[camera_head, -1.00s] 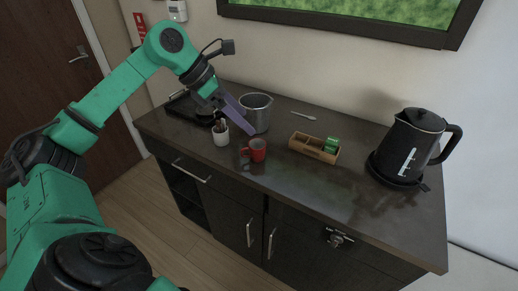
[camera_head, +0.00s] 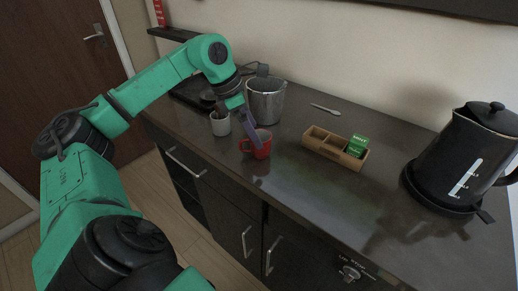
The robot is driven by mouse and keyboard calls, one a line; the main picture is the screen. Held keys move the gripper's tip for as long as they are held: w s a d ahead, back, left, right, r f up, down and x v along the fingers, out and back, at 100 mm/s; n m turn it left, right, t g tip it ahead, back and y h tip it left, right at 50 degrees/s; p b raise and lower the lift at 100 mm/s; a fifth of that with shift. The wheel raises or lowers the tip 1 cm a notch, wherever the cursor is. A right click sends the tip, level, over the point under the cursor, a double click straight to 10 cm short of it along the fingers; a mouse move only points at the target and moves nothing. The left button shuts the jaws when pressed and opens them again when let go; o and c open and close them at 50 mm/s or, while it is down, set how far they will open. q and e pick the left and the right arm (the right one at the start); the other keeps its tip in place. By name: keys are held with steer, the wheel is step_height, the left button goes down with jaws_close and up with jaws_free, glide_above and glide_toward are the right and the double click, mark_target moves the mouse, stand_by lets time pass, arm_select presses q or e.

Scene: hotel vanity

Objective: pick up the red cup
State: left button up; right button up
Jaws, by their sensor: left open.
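The red cup (camera_head: 261,148) stands upright on the dark vanity top (camera_head: 300,195) near its front edge, with its handle to the left. My left gripper (camera_head: 250,136) is open, its purple fingers angled down at the cup's back-left side. The fingers overlap the cup's upper left rim in the picture; I cannot tell whether they touch it. My right gripper is not in view.
A white cup (camera_head: 220,125) stands close left of the red cup. A metal bucket (camera_head: 266,104) is behind it. A wooden box with green packets (camera_head: 335,152), a spoon (camera_head: 325,109) and a black kettle (camera_head: 466,158) are to the right. The front-middle counter is clear.

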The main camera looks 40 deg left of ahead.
arm_select(q)
steer(key=p+x, duration=0.1)
steer(key=x, duration=0.4)
steer(key=shift+w+d+f, duration=0.1)
steer(key=shift+w+d, duration=0.05)
steer(key=shift+d, duration=0.1)
steer(key=shift+w+f, duration=0.15)
steer(key=shift+f, duration=0.25)
steer(key=c, duration=1.4)
steer(key=shift+r, duration=0.15)
